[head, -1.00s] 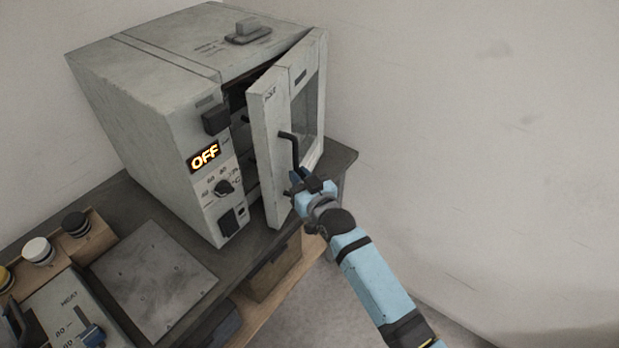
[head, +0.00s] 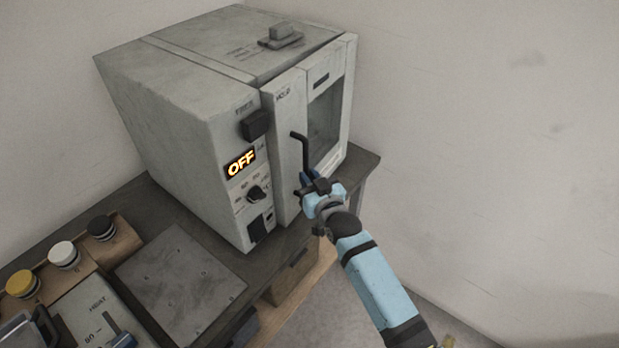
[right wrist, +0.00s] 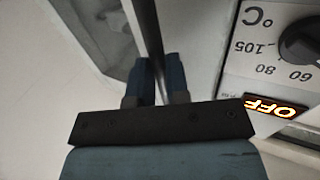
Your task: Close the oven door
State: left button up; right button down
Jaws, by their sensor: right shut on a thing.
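The grey oven (head: 190,110) stands on the dark bench, with its display reading OFF. Its door (head: 284,120) lies nearly flush with the front; I cannot tell if a thin gap is left at its edge. The black bar handle (head: 304,150) stands out from the door. My right gripper (head: 312,184) is shut on the lower part of this handle. In the right wrist view the handle (right wrist: 147,35) runs between the two blue fingers of my right gripper (right wrist: 154,78). My left gripper is in neither view.
A flat metal plate (head: 180,285) and several capped jars, one with a yellow lid (head: 22,284), are at the lower left. The wall to the right is bare.

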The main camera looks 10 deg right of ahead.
jog(key=shift+s+a+f, duration=0.1)
jog(key=shift+a+f, duration=0.15)
jog(key=shift+a, duration=0.05)
jog(key=c, duration=1.4)
grip_release()
jog(key=o, duration=0.3)
jog(key=shift+r, duration=0.2)
jog(key=b+v, duration=0.1)
jog(key=v, duration=1.3)
jog(key=shift+b, duration=0.35)
